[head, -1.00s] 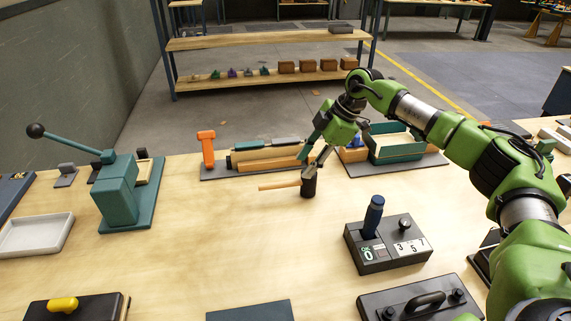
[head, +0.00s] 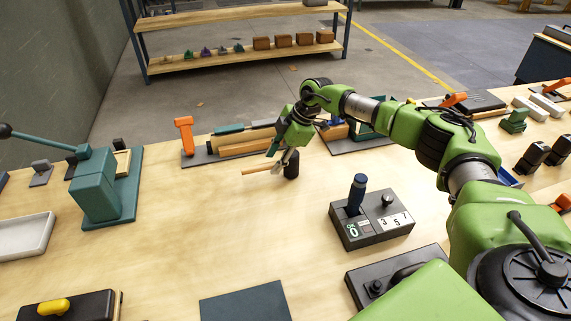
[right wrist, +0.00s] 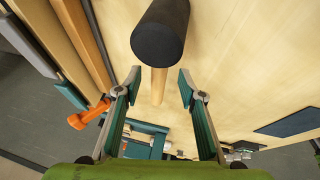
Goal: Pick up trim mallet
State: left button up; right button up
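The trim mallet has a black cylindrical head (head: 291,166) and a light wooden handle (head: 257,169). The head stands on the wooden table and the handle points left. My right gripper (head: 276,161) is at the handle close to the head. In the right wrist view, my right gripper (right wrist: 160,88) is open, with the mallet handle (right wrist: 159,84) between its fingers and a gap on each side. The mallet head (right wrist: 160,33) lies just beyond the fingertips. My left gripper is not in view.
Behind the mallet is a rack with wooden blocks and an orange tool (head: 184,135). A dark counter box (head: 372,229) with a blue-handled lever stands to the right in front. A teal lever press (head: 97,190) is at left. The table left of the mallet is clear.

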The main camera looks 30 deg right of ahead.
aim_at(273, 163)
jog(key=x, duration=0.3)
jog(key=shift+w+d+f, duration=0.1)
jog(key=shift+w+f, duration=0.1)
jog(key=shift+f, duration=0.1)
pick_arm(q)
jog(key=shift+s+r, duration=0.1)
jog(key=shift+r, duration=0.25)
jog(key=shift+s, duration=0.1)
pick_arm(e)
jog(key=shift+s, duration=0.1)
jog(key=shift+c, duration=0.3)
grip_shut()
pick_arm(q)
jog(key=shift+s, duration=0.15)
pick_arm(e)
jog(key=shift+r, duration=0.1)
